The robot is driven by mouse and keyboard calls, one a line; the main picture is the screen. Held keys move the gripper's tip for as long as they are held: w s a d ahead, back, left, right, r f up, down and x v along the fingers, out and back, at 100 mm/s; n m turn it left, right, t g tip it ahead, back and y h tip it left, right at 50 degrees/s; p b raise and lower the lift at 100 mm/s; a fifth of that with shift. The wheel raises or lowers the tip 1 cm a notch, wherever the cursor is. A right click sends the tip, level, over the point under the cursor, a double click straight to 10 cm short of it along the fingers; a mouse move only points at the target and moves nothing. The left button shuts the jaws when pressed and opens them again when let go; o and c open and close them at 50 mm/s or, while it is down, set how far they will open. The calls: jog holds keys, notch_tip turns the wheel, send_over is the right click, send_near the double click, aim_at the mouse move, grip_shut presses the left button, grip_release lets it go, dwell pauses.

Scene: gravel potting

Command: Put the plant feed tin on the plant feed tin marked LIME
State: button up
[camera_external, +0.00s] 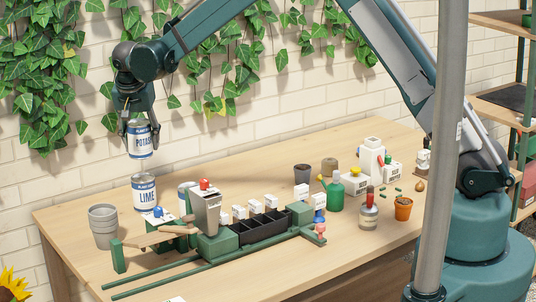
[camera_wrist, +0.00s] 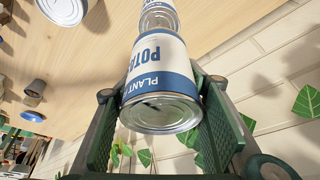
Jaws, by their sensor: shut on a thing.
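My gripper (camera_external: 140,127) is shut on a white and blue plant feed tin (camera_external: 141,142) labelled POTASH, which hangs roughly upright in the air. In the wrist view the held tin (camera_wrist: 160,72) sits between the two green finger pads, its metal end towards the camera. The tin marked LIME (camera_external: 145,194) stands upright on the table, below the held tin in the external view, with a gap between them.
Another tin (camera_external: 187,189) stands right of LIME, partly hidden by a grey scoop-like part (camera_external: 206,212) of a green rig. Stacked grey pots (camera_external: 103,225) stand at LIME's front left. A black divided tray (camera_external: 262,227) and a green watering can (camera_external: 335,193) are further right.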

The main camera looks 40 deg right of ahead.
aim_at(136, 125)
jog(key=shift+f, duration=1.45)
jog(key=shift+f, duration=0.1)
jog(key=shift+f, duration=1.75)
jog(key=shift+f, duration=0.15)
jog(key=o, duration=1.1)
jog(key=shift+v, duration=6.15)
jog(key=shift+w, duration=0.1)
